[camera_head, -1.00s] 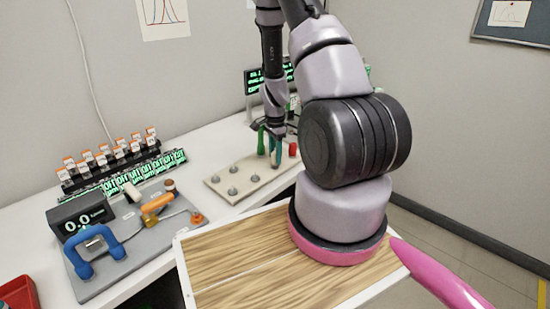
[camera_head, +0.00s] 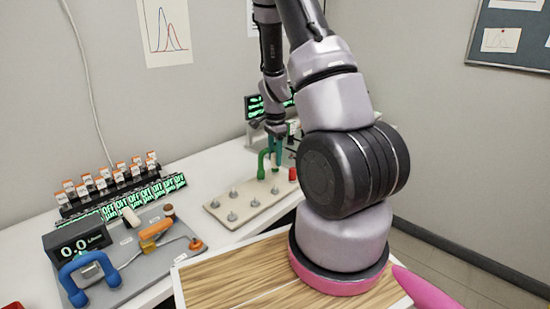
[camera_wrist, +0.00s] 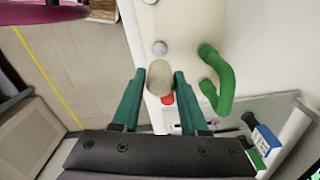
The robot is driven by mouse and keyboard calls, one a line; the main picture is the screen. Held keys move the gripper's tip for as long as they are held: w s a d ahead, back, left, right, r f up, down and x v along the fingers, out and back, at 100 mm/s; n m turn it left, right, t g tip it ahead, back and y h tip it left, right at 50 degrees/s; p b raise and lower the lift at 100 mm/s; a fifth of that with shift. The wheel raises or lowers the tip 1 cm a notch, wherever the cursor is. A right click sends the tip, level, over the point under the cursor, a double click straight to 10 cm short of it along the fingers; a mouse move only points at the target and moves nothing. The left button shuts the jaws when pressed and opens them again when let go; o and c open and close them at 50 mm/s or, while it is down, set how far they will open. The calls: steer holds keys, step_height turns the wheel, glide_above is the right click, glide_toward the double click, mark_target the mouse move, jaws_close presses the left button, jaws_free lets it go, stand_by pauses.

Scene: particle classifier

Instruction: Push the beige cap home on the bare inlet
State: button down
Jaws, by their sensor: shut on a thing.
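My gripper (camera_wrist: 160,72) has teal fingers closed on the sides of a beige cap (camera_wrist: 160,85), a short round piece, in the wrist view. In the head view my gripper (camera_head: 276,148) hangs above the back right part of a cream plate (camera_head: 243,207), beside an upright green bent tube (camera_head: 263,163). The tube also shows to the right of the fingers in the wrist view (camera_wrist: 220,80). Bare grey studs stand on the plate, one of them (camera_wrist: 160,47) just beyond the cap. I cannot tell which is the bare inlet. The cap is hidden in the head view.
A red piece (camera_head: 293,174) stands at the plate's right end, close to my gripper. To the left is a grey board (camera_head: 130,275) with a meter (camera_head: 78,242), a blue handle (camera_head: 90,270) and an orange valve (camera_head: 157,229). Dark racks stand behind it.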

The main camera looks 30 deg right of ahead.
steer(key=shift+r, duration=2.25)
steer(key=shift+r, duration=0.1)
steer(key=shift+r, duration=1.4)
